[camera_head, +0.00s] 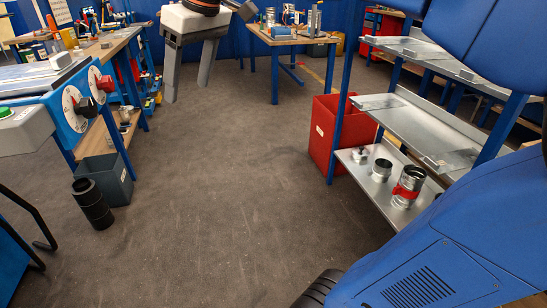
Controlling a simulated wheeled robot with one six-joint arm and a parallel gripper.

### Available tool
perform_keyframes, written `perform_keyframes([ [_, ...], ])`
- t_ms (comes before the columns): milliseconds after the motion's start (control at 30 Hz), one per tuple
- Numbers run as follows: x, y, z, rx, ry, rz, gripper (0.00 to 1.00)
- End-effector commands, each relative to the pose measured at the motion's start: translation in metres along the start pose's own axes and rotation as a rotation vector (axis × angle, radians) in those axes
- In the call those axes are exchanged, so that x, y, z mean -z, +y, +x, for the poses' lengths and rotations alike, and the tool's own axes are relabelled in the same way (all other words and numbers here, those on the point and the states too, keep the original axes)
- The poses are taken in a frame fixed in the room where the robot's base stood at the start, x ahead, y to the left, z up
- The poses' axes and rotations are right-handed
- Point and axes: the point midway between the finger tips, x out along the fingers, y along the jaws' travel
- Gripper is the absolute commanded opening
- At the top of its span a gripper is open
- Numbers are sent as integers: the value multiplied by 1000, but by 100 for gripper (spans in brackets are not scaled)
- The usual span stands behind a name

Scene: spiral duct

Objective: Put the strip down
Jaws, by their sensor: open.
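My gripper (187,92) hangs at the top centre of the head view, over open floor. Its two grey fingers are spread apart with only floor showing between them. No loose strip can be made out for certain. Long flat grey metal (40,76) lies along the top of the blue machine at the left; I cannot tell whether a strip is part of it. A metal duct piece (410,180) with a red band (404,192) around it stands on the lowest right shelf, well apart from my gripper.
The blue machine (68,115) with dials and a wooden bench (105,48) flank the left. A black ribbed cylinder (92,205) and grey bin (108,175) stand on the floor. A metal shelf rack (425,125) and red bin (342,130) are right. The middle floor is clear.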

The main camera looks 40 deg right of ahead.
Motion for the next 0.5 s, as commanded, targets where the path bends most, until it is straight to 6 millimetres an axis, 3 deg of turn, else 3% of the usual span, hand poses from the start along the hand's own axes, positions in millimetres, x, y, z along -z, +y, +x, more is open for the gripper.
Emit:
perform_keyframes([
  [33, -26, 3, 12, -19, 1, 43, 67],
  [300, -154, 12, 92, -120, 16, 261, 67],
  [500, -235, 11, 149, -178, 30, 386, 67],
])
